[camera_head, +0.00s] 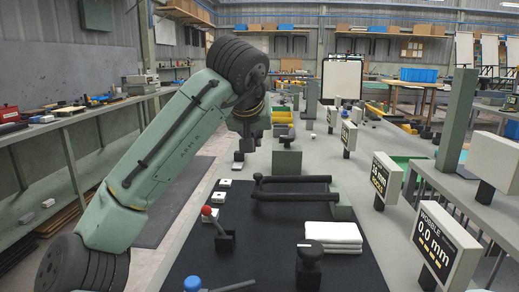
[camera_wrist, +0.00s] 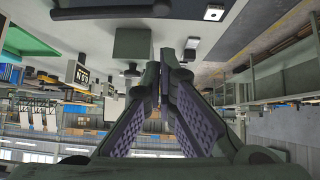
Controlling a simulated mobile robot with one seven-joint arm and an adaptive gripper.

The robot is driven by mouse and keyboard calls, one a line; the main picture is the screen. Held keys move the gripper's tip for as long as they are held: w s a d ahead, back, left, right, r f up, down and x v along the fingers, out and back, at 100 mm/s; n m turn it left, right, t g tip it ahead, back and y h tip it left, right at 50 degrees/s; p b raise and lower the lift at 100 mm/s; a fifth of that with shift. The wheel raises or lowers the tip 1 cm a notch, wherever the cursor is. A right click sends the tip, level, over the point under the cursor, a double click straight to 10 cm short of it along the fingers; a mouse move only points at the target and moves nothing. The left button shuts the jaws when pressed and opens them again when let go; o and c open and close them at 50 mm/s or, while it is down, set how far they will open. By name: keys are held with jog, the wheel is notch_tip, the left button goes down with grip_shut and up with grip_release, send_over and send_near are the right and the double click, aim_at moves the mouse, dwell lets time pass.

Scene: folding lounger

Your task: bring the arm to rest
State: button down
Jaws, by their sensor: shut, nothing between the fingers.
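My gripper (camera_head: 243,152) hangs from my green arm above the bench, left of a small green block (camera_head: 287,161). Its two fingers with purple pads also show in the wrist view (camera_wrist: 163,62), where their tips come together with nothing seen between them. The small folding lounger frame (camera_head: 292,188), with dark padded bars, lies on the black mat (camera_head: 270,235), below and right of my gripper and apart from it. A folded white cloth (camera_head: 333,234) lies on the mat in front of the frame.
A display (camera_head: 446,245) reading "WOBBLE 0.0 mm" is at the right. A shelf bench (camera_head: 60,125) runs along the left. The air around my gripper looks clear.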

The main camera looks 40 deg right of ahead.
jog(key=shift+v, duration=2.3)
jog(key=shift+d, duration=0.1)
